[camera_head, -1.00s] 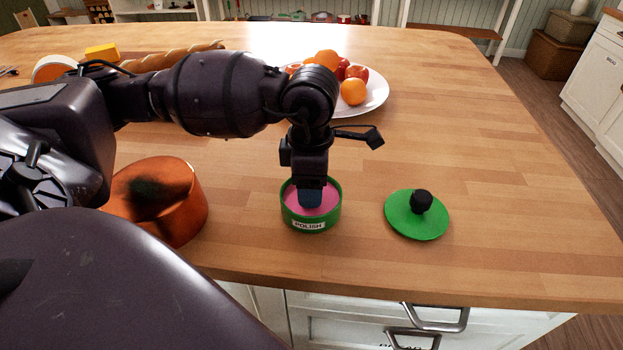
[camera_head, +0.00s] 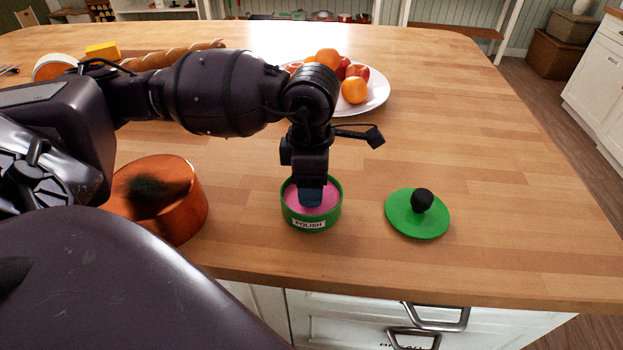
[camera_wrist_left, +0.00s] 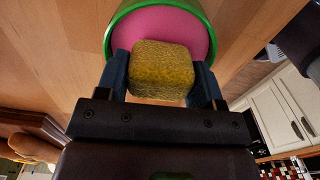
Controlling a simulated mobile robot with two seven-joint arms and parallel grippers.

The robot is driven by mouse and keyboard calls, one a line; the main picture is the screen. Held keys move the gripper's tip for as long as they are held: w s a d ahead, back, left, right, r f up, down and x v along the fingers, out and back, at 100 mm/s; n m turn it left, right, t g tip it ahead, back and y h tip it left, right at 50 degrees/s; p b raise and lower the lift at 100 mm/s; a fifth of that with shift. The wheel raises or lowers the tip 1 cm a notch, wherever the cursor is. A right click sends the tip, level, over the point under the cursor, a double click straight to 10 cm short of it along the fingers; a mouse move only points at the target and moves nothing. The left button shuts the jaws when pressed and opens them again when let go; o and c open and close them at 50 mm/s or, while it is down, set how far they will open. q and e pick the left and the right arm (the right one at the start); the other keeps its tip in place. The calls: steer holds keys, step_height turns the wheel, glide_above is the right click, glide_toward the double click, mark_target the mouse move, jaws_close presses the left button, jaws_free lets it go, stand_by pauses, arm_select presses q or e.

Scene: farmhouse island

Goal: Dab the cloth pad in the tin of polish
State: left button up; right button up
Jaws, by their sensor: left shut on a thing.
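The green tin of polish (camera_head: 309,221), labelled POLISH and full of pink polish, stands open near the front of the wooden counter. My left gripper (camera_head: 311,197) points down into the tin's mouth. In the left wrist view it (camera_wrist_left: 163,80) is shut on a yellow cloth pad (camera_wrist_left: 162,70), with the pink polish (camera_wrist_left: 190,28) just beyond. I cannot tell whether the pad touches the polish. The pad is hidden behind the fingers in the head view. The green lid (camera_head: 412,222) with its black knob lies to the right of the tin. My right gripper is not in view.
A copper pot (camera_head: 185,208) with a dark patch lies left of the tin. A white plate (camera_head: 374,102) of fruit stands behind my wrist, and a bread loaf (camera_head: 150,60) lies at the back left. The counter right of the lid is clear.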

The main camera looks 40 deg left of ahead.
arm_select(q)
steer(key=shift+f, duration=0.1)
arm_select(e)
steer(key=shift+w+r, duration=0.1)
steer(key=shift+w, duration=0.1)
arm_select(q)
steer(key=shift+r, duration=0.55)
steer(key=shift+r+p, duration=0.65)
steer(key=shift+r, duration=0.25)
steer(key=shift+r+p, duration=0.95)
steer(key=shift+r, duration=1.2)
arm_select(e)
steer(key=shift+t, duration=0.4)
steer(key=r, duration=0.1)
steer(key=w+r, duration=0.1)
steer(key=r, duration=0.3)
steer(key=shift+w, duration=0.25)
arm_select(q)
steer(key=shift+f, duration=0.1)
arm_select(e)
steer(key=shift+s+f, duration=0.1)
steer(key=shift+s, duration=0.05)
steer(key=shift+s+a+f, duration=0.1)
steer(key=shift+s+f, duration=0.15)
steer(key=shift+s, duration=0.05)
